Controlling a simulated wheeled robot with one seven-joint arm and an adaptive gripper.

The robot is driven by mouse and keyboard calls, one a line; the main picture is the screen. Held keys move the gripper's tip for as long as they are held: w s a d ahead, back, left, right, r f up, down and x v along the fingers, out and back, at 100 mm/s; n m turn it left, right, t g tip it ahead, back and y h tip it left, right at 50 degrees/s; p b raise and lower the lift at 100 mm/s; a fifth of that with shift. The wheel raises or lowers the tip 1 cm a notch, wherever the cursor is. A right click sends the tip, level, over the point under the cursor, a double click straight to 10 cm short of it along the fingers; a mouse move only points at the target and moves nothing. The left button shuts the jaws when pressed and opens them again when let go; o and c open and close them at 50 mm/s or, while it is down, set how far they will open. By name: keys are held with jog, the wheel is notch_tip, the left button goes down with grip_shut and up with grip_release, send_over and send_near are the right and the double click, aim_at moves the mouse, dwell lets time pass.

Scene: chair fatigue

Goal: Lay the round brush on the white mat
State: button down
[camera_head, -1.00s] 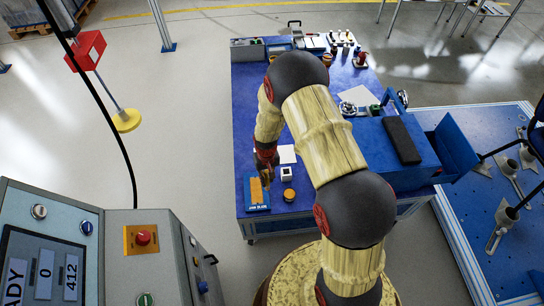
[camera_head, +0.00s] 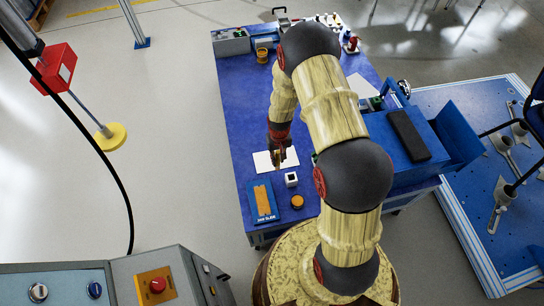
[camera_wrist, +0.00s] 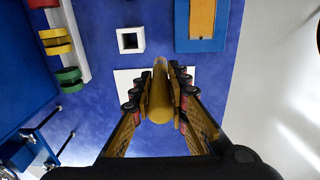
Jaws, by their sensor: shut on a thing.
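My gripper (camera_head: 278,161) is shut on the round brush (camera_wrist: 159,100), a yellowish cylinder held between the two fingers in the wrist view. The brush also shows as a small yellow-brown piece below the fingers in the head view (camera_head: 278,162). The white mat (camera_head: 261,161) lies flat on the blue table, below the gripper. In the wrist view the mat (camera_wrist: 124,77) shows on both sides of the brush, and the fingers and brush hide much of it. I cannot tell whether the brush touches the mat.
A white square block with a dark opening (camera_head: 291,179) stands close beside the mat. A blue tray with an orange insert (camera_head: 253,202) and an orange round pot (camera_head: 297,202) lie nearer the table's front edge. A blue box (camera_head: 432,168) stands at the right. The table left of the mat is clear.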

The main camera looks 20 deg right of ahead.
jog(key=shift+w+d+f+b, duration=0.1)
jog(key=shift+w+f+b, duration=0.5)
jog(key=shift+w+f, duration=0.9)
jog(key=shift+w+d+f+b, duration=0.1)
jog(key=shift+w+f+b, duration=0.8)
jog(key=shift+f, duration=1)
jog(key=shift+w+d+f+b, duration=0.1)
jog(key=shift+w+f+b, duration=0.25)
jog(key=shift+w+f, duration=1.25)
jog(key=shift+s+f, duration=0.1)
jog(key=shift+f, duration=0.15)
jog(key=c, duration=1.7)
grip_release()
